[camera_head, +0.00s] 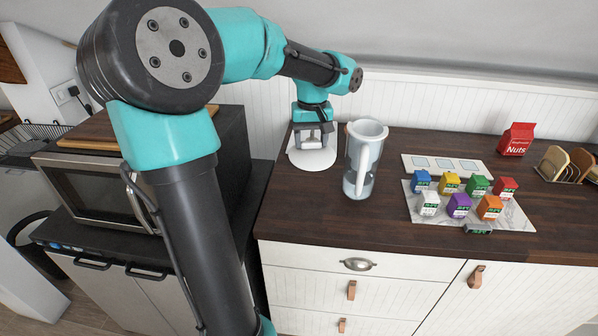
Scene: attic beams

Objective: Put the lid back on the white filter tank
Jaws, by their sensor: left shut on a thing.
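The filter pitcher (350,179) stands upright on the dark wooden counter, with a clear body, a white handle facing front and a pale white tank (367,130) at its top. The white lid (312,160) is a flat rounded piece to the left of the pitcher, apart from it. My left gripper (313,143) points down over the lid and is shut on it. The fingers hide the lid's middle, and I cannot tell whether it touches the counter. My right gripper is not in view.
Several coloured small cartons (459,205) stand on a marble board (513,217) to the right. Behind them lies a white tray (414,160) with square panels. A red nuts bag (516,139) and a bread rack (566,178) are farther right. The counter (310,215) is clear in front of the lid.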

